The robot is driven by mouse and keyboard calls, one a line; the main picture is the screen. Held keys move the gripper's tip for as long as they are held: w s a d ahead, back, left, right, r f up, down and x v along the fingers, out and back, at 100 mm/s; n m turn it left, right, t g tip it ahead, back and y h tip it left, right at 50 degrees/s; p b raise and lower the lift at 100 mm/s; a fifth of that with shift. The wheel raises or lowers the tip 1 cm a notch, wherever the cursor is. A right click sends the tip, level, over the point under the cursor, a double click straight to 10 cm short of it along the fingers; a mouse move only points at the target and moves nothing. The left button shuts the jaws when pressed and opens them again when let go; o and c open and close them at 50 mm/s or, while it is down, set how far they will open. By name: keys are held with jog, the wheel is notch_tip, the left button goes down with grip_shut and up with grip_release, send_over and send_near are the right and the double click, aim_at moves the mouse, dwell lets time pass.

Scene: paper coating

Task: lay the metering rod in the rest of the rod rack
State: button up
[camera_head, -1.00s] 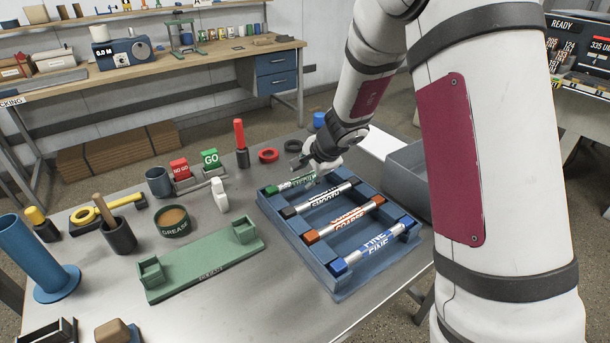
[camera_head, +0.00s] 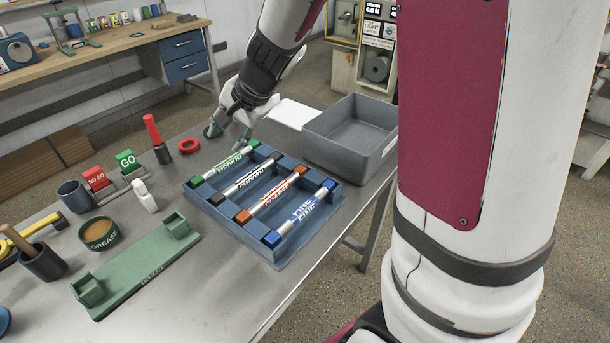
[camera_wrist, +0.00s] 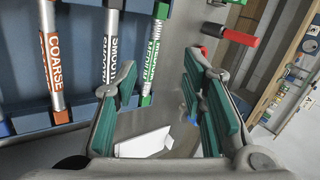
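The blue rod rack (camera_head: 275,253) lies on the metal table and holds rods side by side: green-ended MEDIUM (camera_head: 229,161), black-ended SMOOTH (camera_head: 246,180), orange-ended COARSE (camera_head: 270,195) and blue-ended FINE (camera_head: 301,212). The green-ended rod lies along the far-left side of the rack. My gripper (camera_head: 228,134) is past that rod, behind the rack. In the wrist view my gripper (camera_wrist: 163,105) is open, its teal pads wide apart with no rod between them. The green-ended rod (camera_wrist: 152,60) shows beyond the left finger there, next to the SMOOTH (camera_wrist: 111,45) and COARSE (camera_wrist: 52,60) rods.
A grey bin (camera_head: 350,150) stands right of the rack. A green two-block stand (camera_head: 138,270) lies at the front left. A red-handled tool (camera_head: 155,138), a red ring (camera_head: 189,146) and GO (camera_head: 127,161) and NO GO (camera_head: 95,179) blocks stand left of my gripper.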

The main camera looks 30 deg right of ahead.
jog(key=s+a+r+n+y, duration=0.1)
jog(key=s+a+r+n, duration=0.25)
jog(key=s+r, duration=0.3)
jog(key=s+d+r+n+g+h, duration=0.1)
jog(key=s+n, duration=0.3)
jog(key=s, duration=0.7)
jog(key=s+d+n+g+h, duration=0.1)
jog(key=s+d+n+h, duration=0.2)
jog(key=s, duration=0.9)
jog(key=shift+s+d+r+n, duration=0.2)
jog(key=shift+d+r+n, duration=0.15)
jog(key=shift+n, duration=0.3)
dwell(0.5)
